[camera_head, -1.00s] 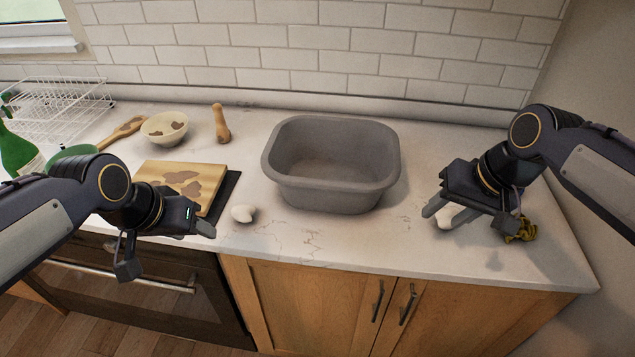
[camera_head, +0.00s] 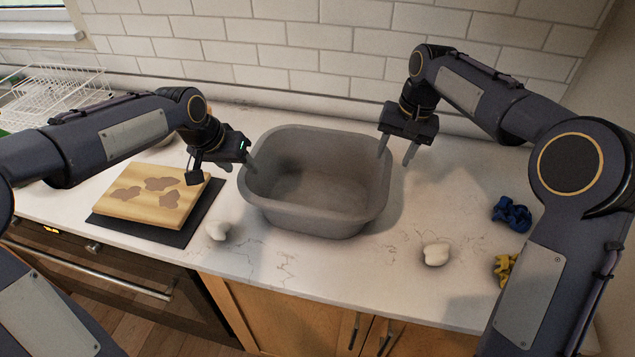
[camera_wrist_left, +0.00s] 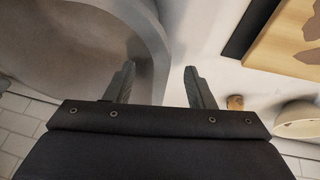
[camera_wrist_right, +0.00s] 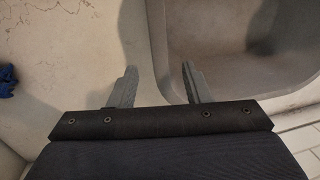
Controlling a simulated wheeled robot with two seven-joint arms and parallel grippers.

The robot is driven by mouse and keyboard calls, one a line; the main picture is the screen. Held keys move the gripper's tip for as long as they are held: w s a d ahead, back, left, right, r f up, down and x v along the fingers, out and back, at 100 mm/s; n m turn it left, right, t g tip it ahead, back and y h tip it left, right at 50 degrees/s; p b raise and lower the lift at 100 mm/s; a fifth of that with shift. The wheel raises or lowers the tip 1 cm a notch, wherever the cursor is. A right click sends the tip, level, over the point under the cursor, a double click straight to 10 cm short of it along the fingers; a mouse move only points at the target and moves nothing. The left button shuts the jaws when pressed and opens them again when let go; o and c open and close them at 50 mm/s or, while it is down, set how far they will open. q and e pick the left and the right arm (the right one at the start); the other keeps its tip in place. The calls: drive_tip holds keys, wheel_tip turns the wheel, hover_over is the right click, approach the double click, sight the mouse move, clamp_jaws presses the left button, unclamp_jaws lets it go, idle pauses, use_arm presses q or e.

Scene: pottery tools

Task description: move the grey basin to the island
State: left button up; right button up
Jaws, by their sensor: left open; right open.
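The grey basin (camera_head: 315,218) is a deep, empty tub standing upright on the white counter, against the tiled wall side. My left gripper (camera_head: 236,168) is open at the basin's left rim; in the left wrist view the basin wall (camera_wrist_left: 150,45) runs by the left finger, with the fingers (camera_wrist_left: 160,85) apart. My right gripper (camera_head: 396,158) is open at the basin's right rear rim; in the right wrist view the rim (camera_wrist_right: 156,45) lies between its fingers (camera_wrist_right: 158,85). I cannot tell whether either touches it. No island is recognisable in view.
A wooden board (camera_head: 160,195) on a dark mat lies left of the basin. White lumps (camera_head: 218,231) and (camera_head: 436,253) sit in front of it. Blue (camera_head: 511,214) and yellow (camera_head: 505,268) crumpled cloths lie at right. A wire rack (camera_head: 55,95) stands at far left.

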sight(251, 178)
use_arm(q)
drive_tip(key=x, duration=0.7)
drive_tip(key=shift+f, duration=0.1)
use_arm(e)
drive_tip(key=f, duration=0.4)
drive_tip(key=a+f, duration=0.1)
drive_tip(key=f, duration=0.2)
drive_tip(key=shift+w+a, duration=0.1)
drive_tip(key=shift+w, duration=0.05)
use_arm(q)
clamp_jaws()
use_arm(e)
clamp_jaws()
